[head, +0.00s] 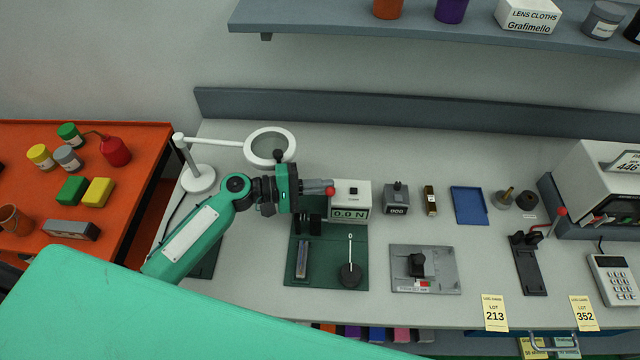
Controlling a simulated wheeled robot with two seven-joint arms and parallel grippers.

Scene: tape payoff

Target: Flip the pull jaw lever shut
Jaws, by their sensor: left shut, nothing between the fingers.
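My left gripper (316,187) reaches in from the left over the bench and is shut and empty. A red knob (330,190) shows right at its fingertips, just left of the force gauge (350,201); I cannot tell whether they touch. It looks like the end of the pull jaw lever, whose arm is hidden. Dark jaw blocks (315,224) stand below the gripper at the top of a green base plate (332,277), partly covered by it. The gauge display reads 0.0 N. My right gripper is not in view.
A black fixture (528,265) with another red-knobbed lever (561,212) stands at the right. A grey plate fixture (435,284) lies between. A magnifier lamp (270,146) stands close behind my gripper. A blue tray (469,206) and small blocks line the back.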

